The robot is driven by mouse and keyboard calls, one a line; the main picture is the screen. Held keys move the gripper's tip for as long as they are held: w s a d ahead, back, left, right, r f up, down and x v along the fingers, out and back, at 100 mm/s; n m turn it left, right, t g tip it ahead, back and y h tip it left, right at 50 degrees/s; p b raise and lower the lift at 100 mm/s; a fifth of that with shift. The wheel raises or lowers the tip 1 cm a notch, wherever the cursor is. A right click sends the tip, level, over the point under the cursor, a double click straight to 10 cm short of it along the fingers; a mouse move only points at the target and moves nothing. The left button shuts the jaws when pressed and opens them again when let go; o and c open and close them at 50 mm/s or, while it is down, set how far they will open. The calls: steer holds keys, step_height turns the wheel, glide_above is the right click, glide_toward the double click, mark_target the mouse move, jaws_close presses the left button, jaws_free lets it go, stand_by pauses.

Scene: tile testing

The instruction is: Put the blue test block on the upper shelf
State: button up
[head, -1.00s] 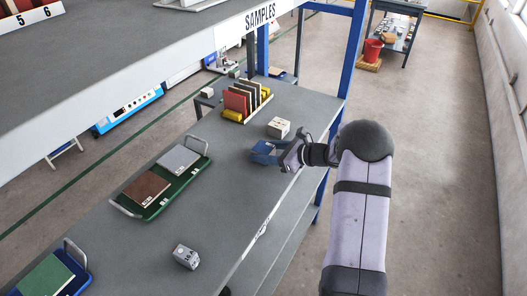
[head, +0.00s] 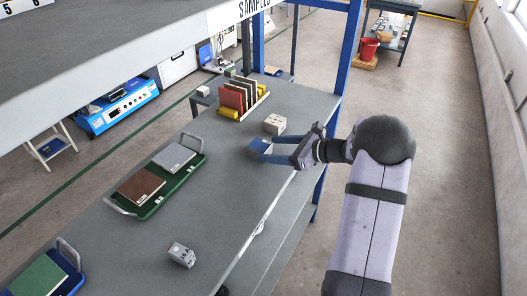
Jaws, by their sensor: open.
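The blue test block (head: 260,146) sits on the grey lower shelf (head: 225,185), near its right edge, with a pale top face partly visible. My gripper (head: 266,149) reaches in from the right, its two blue fingers spread with their tips at the block's right side. I cannot tell whether the fingers touch it. The upper shelf (head: 120,55) is the grey deck at upper left, with a white front edge and a SAMPLES sign (head: 240,10).
A beige block (head: 275,124) sits just behind the blue one. A rack of tiles (head: 240,98), a green tray (head: 185,187) with two tiles, a grey marked block (head: 182,255) and a blue tray (head: 72,283) share the lower shelf. A blue post (head: 335,120) stands behind my gripper.

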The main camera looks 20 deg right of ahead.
steer(key=b+v, duration=0.1)
steer(key=v, duration=0.5)
steer(key=shift+s+d+r, duration=0.1)
steer(key=shift+s+d, duration=0.1)
steer(key=shift+s, duration=0.05)
steer(key=s+a+n+g, duration=0.1)
steer(key=a, duration=0.1)
steer(key=s+a+n+g, duration=0.1)
steer(key=s+a+n, duration=0.1)
steer(key=s+a+n+g, duration=0.1)
steer(key=s+a, duration=0.1)
steer(key=a, duration=0.1)
steer(key=shift+f+p, duration=0.3)
steer(key=shift+p, duration=0.05)
steer(key=s+a+f+n+g+h+p, duration=0.25)
steer(key=s+a+n+g, duration=0.3)
steer(key=s+n, duration=0.4)
steer(key=s+d+f+n+g+h+b, duration=0.1)
steer(key=s+f+n+h+b, duration=0.2)
steer(key=s+n, duration=1)
steer(key=shift+d+f+h+b, duration=0.25)
steer(key=shift+f+h+b, duration=0.15)
steer(key=shift+f+h, duration=1.55)
step_height(320, 180, down, 38)
steer(key=b, duration=3.8)
steer(key=shift+f+b, duration=0.2)
steer(key=shift+b, duration=0.1)
